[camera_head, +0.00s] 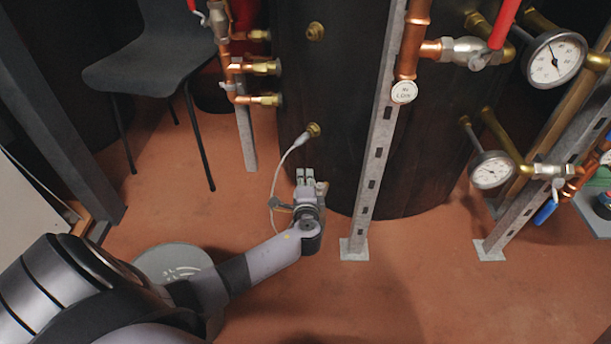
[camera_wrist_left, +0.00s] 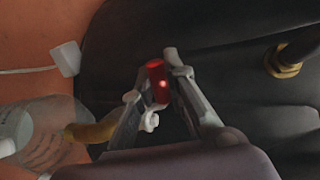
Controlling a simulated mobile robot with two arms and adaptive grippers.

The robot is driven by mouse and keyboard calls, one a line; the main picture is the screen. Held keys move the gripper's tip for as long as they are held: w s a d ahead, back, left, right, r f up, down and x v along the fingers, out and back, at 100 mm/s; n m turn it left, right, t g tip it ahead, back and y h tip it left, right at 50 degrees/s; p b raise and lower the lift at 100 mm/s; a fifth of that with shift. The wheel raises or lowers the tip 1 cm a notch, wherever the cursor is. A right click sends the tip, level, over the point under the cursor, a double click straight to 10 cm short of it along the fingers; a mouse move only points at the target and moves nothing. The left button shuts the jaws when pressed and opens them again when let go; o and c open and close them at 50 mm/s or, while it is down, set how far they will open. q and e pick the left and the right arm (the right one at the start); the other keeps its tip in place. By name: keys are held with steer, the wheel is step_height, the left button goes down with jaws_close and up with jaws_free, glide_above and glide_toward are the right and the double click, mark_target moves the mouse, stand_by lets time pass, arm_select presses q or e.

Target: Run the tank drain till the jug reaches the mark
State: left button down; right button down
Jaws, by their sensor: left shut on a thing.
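The dark tank (camera_head: 345,110) stands upright at the centre of the head view. My left gripper (camera_head: 305,178) is low against its front. In the left wrist view, my left gripper (camera_wrist_left: 172,70) is shut on a small red valve handle (camera_wrist_left: 158,82). A brass drain spout (camera_wrist_left: 92,132) comes out beside the fingers and points left. The clear jug (camera_wrist_left: 42,140) shows at the lower left of the wrist view, near the spout's end, with faint curved markings. I cannot tell its water level or see any flow. My right gripper is not in view.
A grey round thing with pale marks (camera_head: 172,260) is partly behind my left arm. A pale cable (camera_head: 279,175) hangs beside my gripper. A metal post (camera_head: 372,165) stands just right. A black chair (camera_head: 155,55) is at the upper left. Gauges (camera_head: 553,62) and pipes crowd the right.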

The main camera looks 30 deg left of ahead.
arm_select(q)
steer(key=shift+s+d+f+n+g+y, duration=0.1)
steer(key=shift+s+d+n+g+y, duration=0.1)
steer(key=shift+n+g+y, duration=0.3)
steer(key=c, duration=1.6)
jaws_free()
steer(key=v, duration=1.2)
steer(key=shift+d, duration=0.1)
